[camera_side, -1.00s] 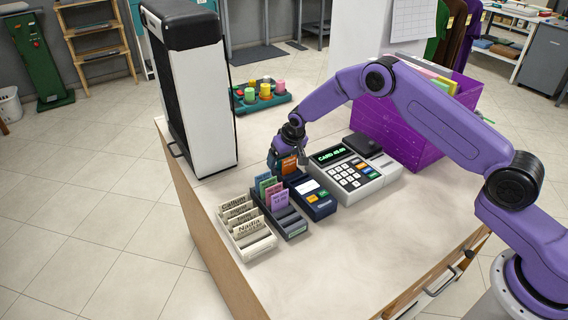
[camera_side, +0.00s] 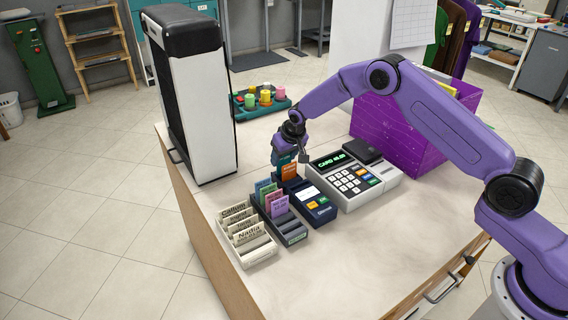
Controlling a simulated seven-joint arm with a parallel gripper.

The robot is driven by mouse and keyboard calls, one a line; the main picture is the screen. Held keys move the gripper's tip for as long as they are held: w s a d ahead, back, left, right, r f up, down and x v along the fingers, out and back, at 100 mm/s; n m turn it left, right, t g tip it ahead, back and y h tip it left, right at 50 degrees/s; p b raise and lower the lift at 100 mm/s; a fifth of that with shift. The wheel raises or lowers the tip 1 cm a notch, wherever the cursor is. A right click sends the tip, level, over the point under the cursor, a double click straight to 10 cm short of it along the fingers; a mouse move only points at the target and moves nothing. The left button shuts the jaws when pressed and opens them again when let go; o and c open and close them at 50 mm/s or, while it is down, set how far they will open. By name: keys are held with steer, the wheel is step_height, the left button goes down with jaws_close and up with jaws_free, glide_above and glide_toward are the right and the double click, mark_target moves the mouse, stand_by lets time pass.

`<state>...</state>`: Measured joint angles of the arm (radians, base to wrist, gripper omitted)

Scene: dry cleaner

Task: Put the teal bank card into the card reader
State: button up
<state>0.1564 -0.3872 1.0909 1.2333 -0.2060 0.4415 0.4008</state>
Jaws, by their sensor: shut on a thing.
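My gripper (camera_side: 285,160) is shut on a small teal card (camera_side: 284,157), mostly hidden between the fingers. It is low over the far end of the dark blue card reader (camera_side: 309,199), which has a pale screen and coloured keys. An orange card (camera_side: 289,171) stands upright just below the gripper, at the reader's far end. I cannot tell whether the teal card touches the reader. A dark card rack (camera_side: 291,237) left of the reader holds several upright cards, among them a purple card (camera_side: 280,206).
A white cash register (camera_side: 348,181) with a green display stands right of the reader. A purple crate (camera_side: 415,135) is behind it. A cream rack of name tags (camera_side: 259,253) is at the left. A tall white-and-black unit (camera_side: 200,110) stands at the far left. The front table is clear.

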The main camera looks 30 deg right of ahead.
step_height(320, 180, up, 7)
steer(key=shift+s+f, duration=0.1)
steer(key=shift+f, duration=0.05)
steer(key=s+f, duration=0.4)
steer(key=s, duration=0.4)
steer(key=shift+s+f, duration=0.15)
steer(key=shift+f, duration=0.2)
stand_by(0.5)
steer(key=shift+f, duration=1.9)
stand_by(2.7)
steer(key=o, duration=1.1)
step_height(320, 180, up, 6)
